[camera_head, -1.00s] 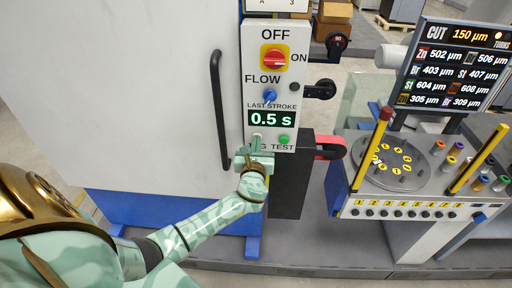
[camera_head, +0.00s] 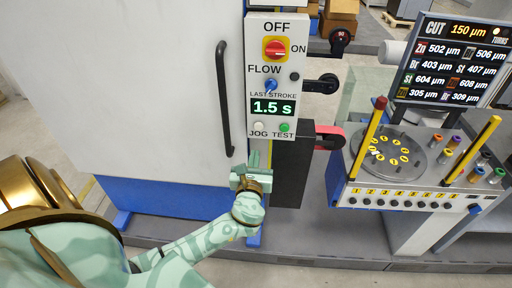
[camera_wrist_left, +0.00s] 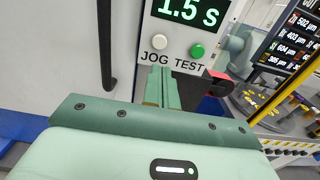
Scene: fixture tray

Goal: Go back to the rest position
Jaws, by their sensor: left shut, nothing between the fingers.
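My left gripper (camera_head: 256,158) is shut and empty, just below the JOG and TEST buttons of the white control panel (camera_head: 292,52). In the left wrist view its closed fingers (camera_wrist_left: 162,82) point up at the panel, below the white JOG button (camera_wrist_left: 158,41) and the green TEST button (camera_wrist_left: 197,51). A gap shows between the fingertips and the buttons in the head view. The panel display (camera_head: 273,107) reads 1.5 s. My right gripper is not in view.
A black vertical door handle (camera_head: 223,98) stands left of the panel. A turntable station (camera_head: 402,197) with yellow posts and a monitor (camera_head: 455,62) stand at the right. A black box (camera_head: 292,170) hangs beside the gripper.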

